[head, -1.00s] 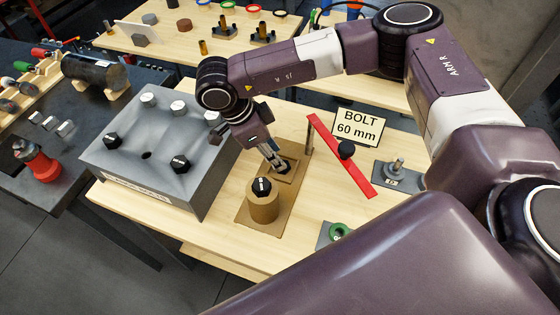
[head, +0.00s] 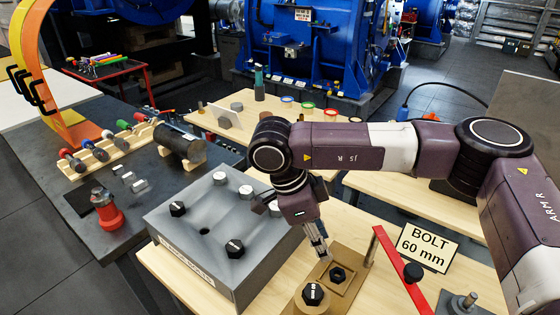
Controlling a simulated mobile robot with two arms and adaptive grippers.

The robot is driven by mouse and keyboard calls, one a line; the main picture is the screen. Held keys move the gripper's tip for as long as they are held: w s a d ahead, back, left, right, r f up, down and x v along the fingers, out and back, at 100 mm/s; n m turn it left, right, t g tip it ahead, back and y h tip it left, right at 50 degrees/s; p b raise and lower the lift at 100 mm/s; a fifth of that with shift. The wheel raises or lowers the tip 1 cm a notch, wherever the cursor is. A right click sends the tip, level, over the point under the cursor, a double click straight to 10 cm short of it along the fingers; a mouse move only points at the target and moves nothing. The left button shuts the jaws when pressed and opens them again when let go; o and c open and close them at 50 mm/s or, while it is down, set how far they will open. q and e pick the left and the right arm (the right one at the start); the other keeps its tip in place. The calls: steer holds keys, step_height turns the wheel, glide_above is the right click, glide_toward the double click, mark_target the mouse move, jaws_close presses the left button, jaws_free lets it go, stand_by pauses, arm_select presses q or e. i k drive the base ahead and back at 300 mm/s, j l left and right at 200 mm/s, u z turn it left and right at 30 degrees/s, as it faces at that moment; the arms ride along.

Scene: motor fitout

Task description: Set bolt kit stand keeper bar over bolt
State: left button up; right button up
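The bolt kit stand (head: 348,300) is a tan base in the lower middle of the head view. It has a square block with a black hex bolt head (head: 337,274) in it and a round post topped by another black bolt (head: 313,293). The red keeper bar (head: 396,268) slants to the right of the block, not over either bolt. A black knob (head: 413,272) shows beside the bar. My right gripper (head: 321,254) points down just above and left of the block's bolt, apparently clear of it. Its finger gap is too small to judge. My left gripper is out of view.
A grey block with several black and silver bolts (head: 212,238) stands close left of my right gripper. A "BOLT 60 mm" sign (head: 424,246) stands right of the bar. A stud on a plate (head: 467,301) is at lower right.

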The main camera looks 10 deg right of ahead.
mark_target(411, 274)
steer(key=k, duration=1.5)
